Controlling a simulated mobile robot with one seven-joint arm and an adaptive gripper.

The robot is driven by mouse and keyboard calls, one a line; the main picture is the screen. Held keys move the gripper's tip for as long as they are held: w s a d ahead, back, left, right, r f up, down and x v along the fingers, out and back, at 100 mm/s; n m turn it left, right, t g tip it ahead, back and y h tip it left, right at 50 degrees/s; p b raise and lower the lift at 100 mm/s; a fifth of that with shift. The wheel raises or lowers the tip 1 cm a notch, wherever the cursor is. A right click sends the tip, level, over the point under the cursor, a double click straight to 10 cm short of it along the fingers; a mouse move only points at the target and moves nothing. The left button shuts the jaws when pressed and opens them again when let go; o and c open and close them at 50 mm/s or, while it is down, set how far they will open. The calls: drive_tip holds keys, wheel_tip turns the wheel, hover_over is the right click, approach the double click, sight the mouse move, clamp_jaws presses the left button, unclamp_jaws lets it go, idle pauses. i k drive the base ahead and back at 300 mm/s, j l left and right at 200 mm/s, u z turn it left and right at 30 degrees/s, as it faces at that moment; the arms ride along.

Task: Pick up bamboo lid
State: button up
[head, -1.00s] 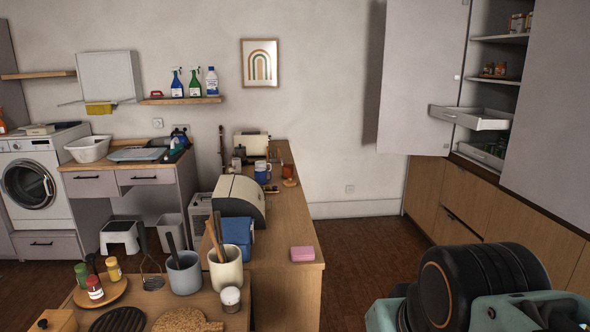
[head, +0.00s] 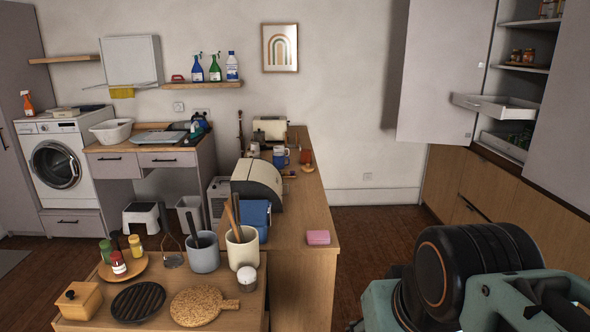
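No lid lies plainly by itself in view. A small light-wood box (head: 78,300) at the lower left has a flat wooden top with a dark knob, which may be the bamboo lid. It stands on the left front corner of the near wooden counter (head: 240,312). My arm, black and teal, fills the lower right, well apart from the box. I cannot make out my gripper's fingers.
A dark ribbed round plate (head: 138,301), a cork board (head: 197,306), a spice tray (head: 131,268) and utensil pots (head: 203,252) crowd the near counter. A pink block (head: 318,237) lies on the long counter (head: 300,215). Floor right of it is clear.

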sight(308, 168)
drive_tip(key=i+l+z, duration=0.35)
drive_tip(key=l, duration=0.2)
drive_tip(key=i+l+z, duration=0.5)
drive_tip(key=i, duration=0.4)
drive_tip(key=i+l+z, duration=0.2)
drive_tip(key=i, duration=0.4)
drive_tip(key=i+u, duration=0.25)
drive_tip(key=i, duration=0.25)
drive_tip(key=i+u, duration=0.3)
drive_tip(key=i, duration=0.25)
drive_tip(key=i+u, duration=0.3)
drive_tip(key=i, duration=0.2)
drive_tip(key=i+l+u, duration=0.1)
drive_tip(key=i+u, duration=0.25)
drive_tip(key=i, duration=0.15)
drive_tip(key=i+j+u, duration=0.1)
drive_tip(key=i+u, duration=0.25)
drive_tip(key=i+l+u, duration=0.1)
drive_tip(key=i+u, duration=0.3)
drive_tip(key=i, duration=0.15)
drive_tip(key=i+l+u, duration=0.3)
drive_tip(key=i+l, duration=0.2)
drive_tip(key=i, duration=0.15)
